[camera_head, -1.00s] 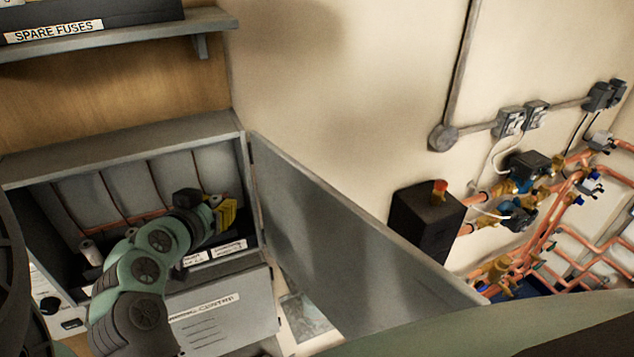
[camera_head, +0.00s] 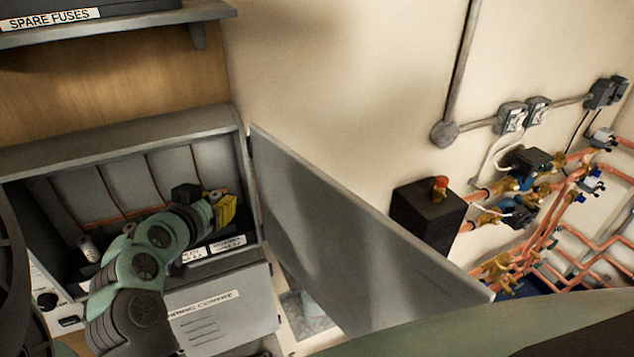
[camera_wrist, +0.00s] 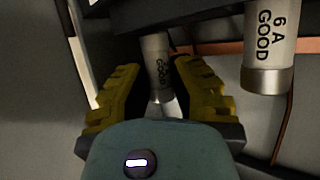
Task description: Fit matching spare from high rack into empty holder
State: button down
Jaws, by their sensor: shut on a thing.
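My gripper (camera_head: 224,212) with yellow fingers is inside the open grey cabinet (camera_head: 130,140), at its right end. In the wrist view my gripper (camera_wrist: 163,85) is shut on a silver fuse (camera_wrist: 158,62) whose label reads GOOD; its lower end lies between the fingers. Its upper end meets a dark part, and I cannot tell whether it is seated there. A second silver fuse (camera_wrist: 268,50), labelled 6 A GOOD, stands to its right, apart from the fingers. Another pale fuse (camera_head: 88,248) stands at the left in the cabinet. A black box labelled SPARE FUSES (camera_head: 50,19) is on the high shelf.
The cabinet door (camera_head: 340,230) stands open to the right of my arm. The shelf (camera_head: 140,22) hangs above the cabinet. A black box with a red button (camera_head: 428,212) and copper pipes (camera_head: 545,235) are on the right wall.

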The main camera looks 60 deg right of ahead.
jog(key=shift+f+b, duration=0.95)
jog(key=shift+b, duration=0.1)
jog(key=c, duration=0.9)
grip_release()
jog(key=shift+o, duration=0.2)
notch_tip(320, 180, up, 3)
jog(key=p, duration=0.3)
jog(key=shift+f, duration=0.1)
jog(key=shift+p, duration=1.05)
